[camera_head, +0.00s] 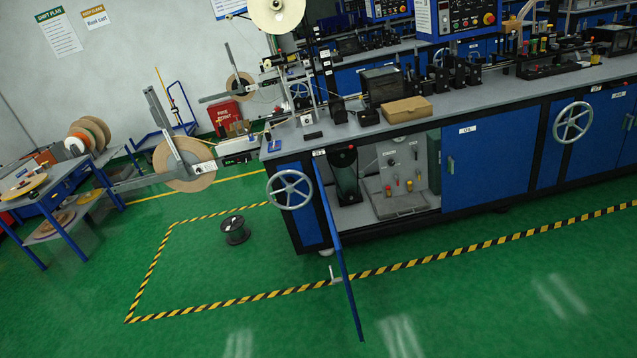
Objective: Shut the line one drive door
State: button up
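A blue drive door (338,245) stands wide open at the left end of the machine bench, seen almost edge-on. It is hinged at the left side of an open cabinet bay (408,212) and swings out over the green floor. A small pale handle (334,276) sticks out from its left face, low near the outer end. Inside the bay are a dark cylindrical unit and a panel with small red and yellow parts. A small tag sits above the hinge, too small to read surely. My gripper is not in the picture.
A closed blue door (487,168) is right of the bay. Handwheels (290,189) (573,123) stick out from the bench front. A black spool (235,230) lies on the floor left of the door, inside yellow-black tape (225,303). The front floor is clear.

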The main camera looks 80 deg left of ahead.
aim_at(336, 243)
jog(key=u, duration=0.2)
jog(key=k, duration=0.1)
jog(key=u, duration=2)
jog(key=i, duration=1)
jog(key=u, duration=0.15)
jog(key=k, duration=0.7)
jog(key=z, duration=0.3)
